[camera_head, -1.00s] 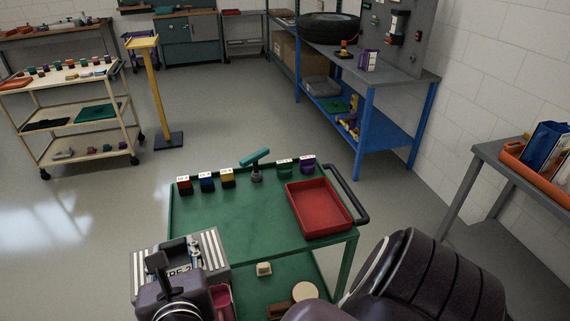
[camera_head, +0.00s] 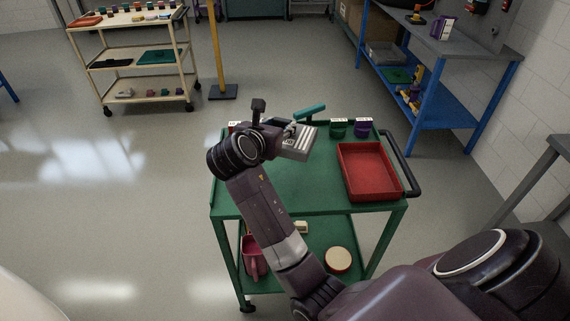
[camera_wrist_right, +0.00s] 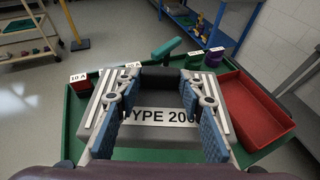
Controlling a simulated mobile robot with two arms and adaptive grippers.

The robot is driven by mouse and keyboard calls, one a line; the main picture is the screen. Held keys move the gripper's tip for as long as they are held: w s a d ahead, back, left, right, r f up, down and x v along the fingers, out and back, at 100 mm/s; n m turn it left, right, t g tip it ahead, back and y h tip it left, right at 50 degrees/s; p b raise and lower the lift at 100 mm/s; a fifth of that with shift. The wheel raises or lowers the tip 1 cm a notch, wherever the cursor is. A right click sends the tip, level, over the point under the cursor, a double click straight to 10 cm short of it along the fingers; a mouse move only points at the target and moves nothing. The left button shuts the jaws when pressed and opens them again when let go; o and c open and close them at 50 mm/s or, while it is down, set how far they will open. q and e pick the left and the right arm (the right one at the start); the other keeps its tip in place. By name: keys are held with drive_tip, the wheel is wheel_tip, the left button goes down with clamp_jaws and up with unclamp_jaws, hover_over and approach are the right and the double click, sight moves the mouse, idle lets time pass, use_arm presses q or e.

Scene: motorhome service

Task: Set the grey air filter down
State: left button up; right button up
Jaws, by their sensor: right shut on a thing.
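The grey air filter (camera_head: 300,146) is a flat grey block with pale stripes. In the right wrist view the filter (camera_wrist_right: 157,117) carries a white label, partly covered by the fingers, reading about "TYPE 200". My right gripper (camera_head: 284,138) is shut on it, with blue-padded fingers on both sides of the label in the wrist view (camera_wrist_right: 163,108). The filter is over the far middle of the green cart top (camera_head: 270,190); I cannot tell whether it touches the top. My left gripper is not in view.
A red tray (camera_head: 370,172) stands on the cart's right side. Small labelled coloured blocks line the far edge, including a purple one (camera_head: 362,129), beside a teal-topped stand (camera_head: 309,113). The cart top in front of the filter is bare. A blue workbench (camera_head: 440,50) stands behind.

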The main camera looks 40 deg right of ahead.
wheel_tip(320, 180, down, 10)
drive_tip(key=shift+r, duration=0.25)
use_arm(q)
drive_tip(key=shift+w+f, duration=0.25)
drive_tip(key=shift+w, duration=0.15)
use_arm(e)
drive_tip(key=shift+f, duration=2.05)
drive_tip(key=o, duration=1.3)
drive_tip(key=shift+f, duration=0.2)
drive_tip(key=shift+c, duration=0.2)
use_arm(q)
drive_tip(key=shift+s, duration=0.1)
